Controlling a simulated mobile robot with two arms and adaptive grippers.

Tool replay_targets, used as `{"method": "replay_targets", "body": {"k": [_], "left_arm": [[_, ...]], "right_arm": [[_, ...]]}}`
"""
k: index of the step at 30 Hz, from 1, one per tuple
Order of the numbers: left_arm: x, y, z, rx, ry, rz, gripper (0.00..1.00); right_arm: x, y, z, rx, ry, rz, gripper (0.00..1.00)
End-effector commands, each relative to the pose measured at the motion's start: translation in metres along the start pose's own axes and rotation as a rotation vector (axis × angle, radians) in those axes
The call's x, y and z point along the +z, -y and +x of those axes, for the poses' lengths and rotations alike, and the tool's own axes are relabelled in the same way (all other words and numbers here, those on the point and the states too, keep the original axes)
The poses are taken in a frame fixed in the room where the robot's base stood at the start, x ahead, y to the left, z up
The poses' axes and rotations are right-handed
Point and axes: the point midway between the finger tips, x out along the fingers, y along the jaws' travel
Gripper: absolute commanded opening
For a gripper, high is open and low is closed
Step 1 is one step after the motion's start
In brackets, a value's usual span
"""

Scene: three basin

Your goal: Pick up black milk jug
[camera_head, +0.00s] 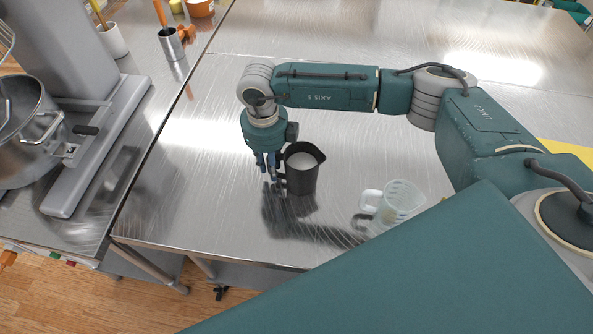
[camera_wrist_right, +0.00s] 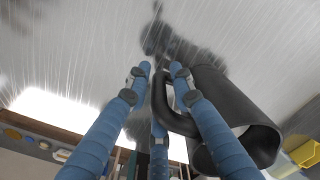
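The black milk jug (camera_head: 303,180) stands upright on the steel table, with white milk inside. Its handle faces my right gripper (camera_head: 268,167), which points down just left of the jug. In the right wrist view, the dark jug (camera_wrist_right: 228,105) is right of the blue fingers (camera_wrist_right: 159,75). Its black handle (camera_wrist_right: 183,122) reaches in among them. The fingers look straight and apart, around the handle; whether they touch it is unclear. My left gripper is not in view.
A clear measuring cup (camera_head: 399,203) stands to the right of the jug. A grey mixer with a steel bowl (camera_head: 28,128) is on the left counter, with a metal cup (camera_head: 172,45) behind it. The table beyond the jug is clear.

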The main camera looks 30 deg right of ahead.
Motion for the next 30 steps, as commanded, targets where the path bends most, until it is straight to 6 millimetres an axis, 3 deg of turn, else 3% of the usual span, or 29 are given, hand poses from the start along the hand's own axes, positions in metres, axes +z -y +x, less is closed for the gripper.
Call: {"method": "replay_targets", "body": {"k": [3, 20, 30], "left_arm": [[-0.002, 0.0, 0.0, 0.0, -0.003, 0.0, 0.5], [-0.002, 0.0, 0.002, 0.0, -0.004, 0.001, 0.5], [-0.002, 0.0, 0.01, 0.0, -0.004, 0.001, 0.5]], "right_arm": [[0.0, 0.0, 0.0, 0.0, 0.0, 0.0, 0.0], [0.001, 0.0, -0.004, 0.0, 0.002, 0.0, 0.0], [0.001, 0.0, -0.026, 0.0, 0.003, 0.0, 0.0]]}}
